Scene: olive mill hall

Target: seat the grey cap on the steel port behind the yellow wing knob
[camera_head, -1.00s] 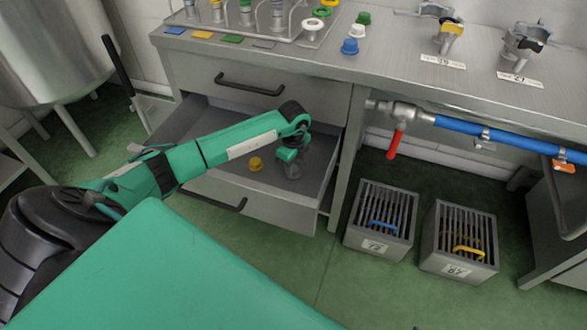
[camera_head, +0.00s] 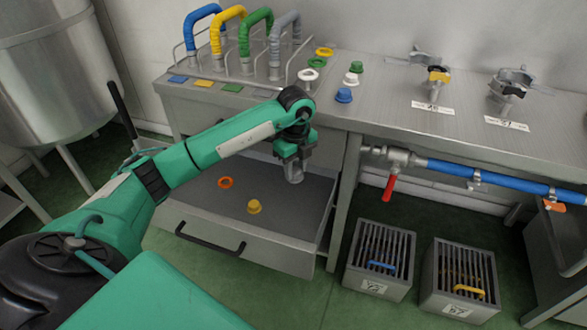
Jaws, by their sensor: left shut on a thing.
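My left gripper (camera_head: 293,160) points down over the open drawer (camera_head: 232,236). It is shut on a greyish cap (camera_head: 294,175), which shows just below the fingers and is partly hidden by them. On the counter at right, a steel port with a clamp (camera_head: 421,57) has a yellow wing knob (camera_head: 438,75) with black parts in front of it. The port's opening is hard to make out. A second clamped steel port (camera_head: 513,78) with a black knob stands farther right. My right gripper is not in view.
A yellow cap (camera_head: 254,207) and an orange ring (camera_head: 225,183) lie in the drawer. White (camera_head: 351,79) and blue (camera_head: 344,95) caps stand on the counter (camera_head: 385,115), near several coloured hoses. A blue pipe (camera_head: 500,180) with a red lever (camera_head: 390,187) runs below the counter's front edge.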

